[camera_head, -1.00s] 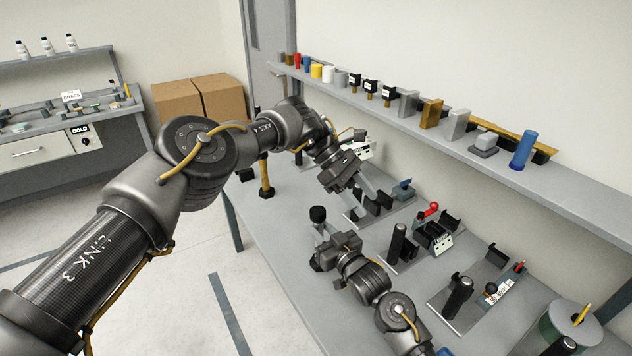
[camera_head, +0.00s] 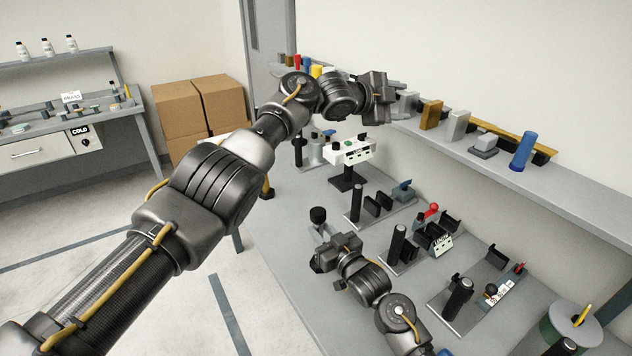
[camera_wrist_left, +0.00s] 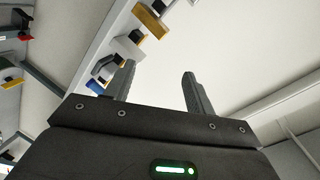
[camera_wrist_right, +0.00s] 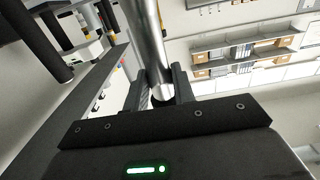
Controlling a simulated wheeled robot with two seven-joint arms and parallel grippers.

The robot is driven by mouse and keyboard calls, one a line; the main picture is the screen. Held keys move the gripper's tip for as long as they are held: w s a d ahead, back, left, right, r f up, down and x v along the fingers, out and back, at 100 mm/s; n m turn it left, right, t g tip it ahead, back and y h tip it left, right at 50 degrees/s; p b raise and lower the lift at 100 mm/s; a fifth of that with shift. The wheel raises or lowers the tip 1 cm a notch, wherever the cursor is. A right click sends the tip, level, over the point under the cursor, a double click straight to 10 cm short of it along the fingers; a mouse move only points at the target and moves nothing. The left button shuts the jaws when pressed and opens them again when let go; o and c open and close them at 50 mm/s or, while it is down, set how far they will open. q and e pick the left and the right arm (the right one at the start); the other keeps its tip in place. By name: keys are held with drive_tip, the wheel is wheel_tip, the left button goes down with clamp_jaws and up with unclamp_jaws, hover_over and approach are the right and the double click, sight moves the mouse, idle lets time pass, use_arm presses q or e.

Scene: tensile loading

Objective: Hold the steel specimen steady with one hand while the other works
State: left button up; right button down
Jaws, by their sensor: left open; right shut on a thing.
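The steel specimen (camera_wrist_right: 146,38) is a shiny metal rod in the right wrist view, running up from between the fingers of my right gripper (camera_wrist_right: 162,88). The right gripper is shut on it near its lower end. In the head view my right gripper (camera_head: 322,258) is low over the bench's near side, and I cannot clearly make out the rod there. My left gripper (camera_head: 392,92) is raised in front of the wall shelf. In the left wrist view its two fingers (camera_wrist_left: 158,88) are apart with nothing between them.
The wall shelf (camera_head: 585,182) carries several coloured blocks and cylinders close to my left gripper. The bench holds a white instrument box (camera_head: 348,152) and several fixtures with black posts (camera_head: 397,243). A round drum (camera_head: 572,322) stands at the right. Cardboard boxes (camera_head: 180,108) stand behind.

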use_arm(q)
drive_tip(key=a+f+n+g+y, duration=0.2)
drive_tip(key=a+f+n+y, duration=0.3)
drive_tip(key=n, duration=0.7)
drive_tip(key=n+g+y, duration=0.7)
drive_tip(key=n, duration=1.4)
hover_over(318, 211)
drive_tip(key=f, duration=1.1)
drive_tip(key=shift+w+f, duration=0.1)
drive_tip(key=shift+w, duration=0.3)
drive_tip(key=shift+s+a+n+y, duration=0.1)
drive_tip(key=shift+a+n+y, duration=0.2)
drive_tip(key=shift+n, duration=0.6)
drive_tip(key=shift+s+d+f, duration=0.15)
drive_tip(key=shift+f, duration=1.85)
drive_tip(key=shift+s+d+f, duration=0.1)
drive_tip(key=shift+s+f, duration=0.05)
drive_tip(key=shift+f, duration=1.85)
drive_tip(key=shift+c, duration=0.4)
